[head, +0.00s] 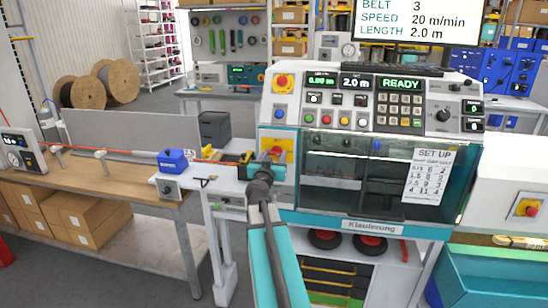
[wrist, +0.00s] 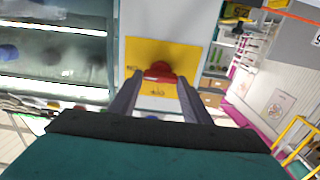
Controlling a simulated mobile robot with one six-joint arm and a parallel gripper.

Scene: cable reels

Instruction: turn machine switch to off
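The machine switch (wrist: 160,71) is a red knob on a yellow plate (wrist: 176,52), seen close up in the wrist view. Small dark marks show on the plate, too blurred to read surely. In the head view the yellow plate (head: 285,144) is on the left front of the machine, mostly hidden behind my gripper (head: 268,160). I cannot tell how far the fingertips are from the plate. Nothing is held.
The machine (head: 370,140) has a button panel above and a dark window right of the switch. A red emergency button (head: 282,82) on yellow is above. A workbench (head: 110,180) with a blue clamp (head: 173,160) and a red cable stands left. Open floor shows at lower left.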

